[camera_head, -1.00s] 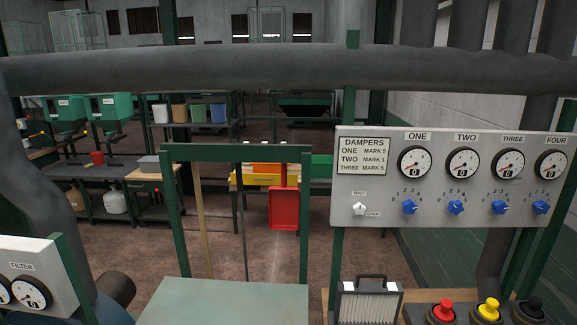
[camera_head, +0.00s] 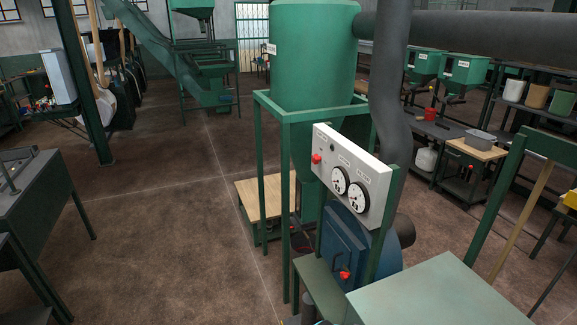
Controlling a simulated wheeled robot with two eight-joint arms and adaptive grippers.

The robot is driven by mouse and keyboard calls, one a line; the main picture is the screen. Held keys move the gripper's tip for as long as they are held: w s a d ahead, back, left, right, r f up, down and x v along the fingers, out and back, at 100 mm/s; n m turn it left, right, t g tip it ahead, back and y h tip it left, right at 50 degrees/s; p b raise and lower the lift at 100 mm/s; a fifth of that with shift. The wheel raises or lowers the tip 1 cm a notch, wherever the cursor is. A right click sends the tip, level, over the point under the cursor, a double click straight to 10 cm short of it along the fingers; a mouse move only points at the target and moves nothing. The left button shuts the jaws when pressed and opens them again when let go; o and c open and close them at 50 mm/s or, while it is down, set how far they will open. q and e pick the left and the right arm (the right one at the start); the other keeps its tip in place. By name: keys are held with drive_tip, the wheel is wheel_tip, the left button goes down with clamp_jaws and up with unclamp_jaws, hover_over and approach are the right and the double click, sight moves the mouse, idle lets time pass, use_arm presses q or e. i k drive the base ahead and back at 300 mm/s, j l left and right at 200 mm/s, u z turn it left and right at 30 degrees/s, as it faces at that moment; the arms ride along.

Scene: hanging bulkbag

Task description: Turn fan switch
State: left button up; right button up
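A light grey panel (camera_head: 376,178) on green posts stands right of the middle of the head view, turned at an angle. A red knob (camera_head: 316,158) sits at its left end, with two round white dials (camera_head: 357,196) to the right. The panel labels are too small to read surely. Below the panel is a blue housing (camera_head: 345,243) with a second red knob (camera_head: 345,274) low on its front. I cannot tell which knob is the fan switch or how either is set. Neither of my grippers is in view.
A tall green cylinder (camera_head: 312,60) on a green frame stands behind the panel, with a thick dark pipe (camera_head: 388,90) beside it. A pale green tabletop (camera_head: 440,295) is at front right. A dark table (camera_head: 30,195) stands at left. The brown floor (camera_head: 165,220) between is clear.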

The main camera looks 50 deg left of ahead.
sight(316, 157)
drive_tip(key=u, duration=1.25)
drive_tip(key=i+j, duration=0.1)
drive_tip(key=j, duration=0.2)
drive_tip(key=i+j+z, duration=0.15)
drive_tip(key=i+j, duration=0.4)
drive_tip(key=j, duration=0.1)
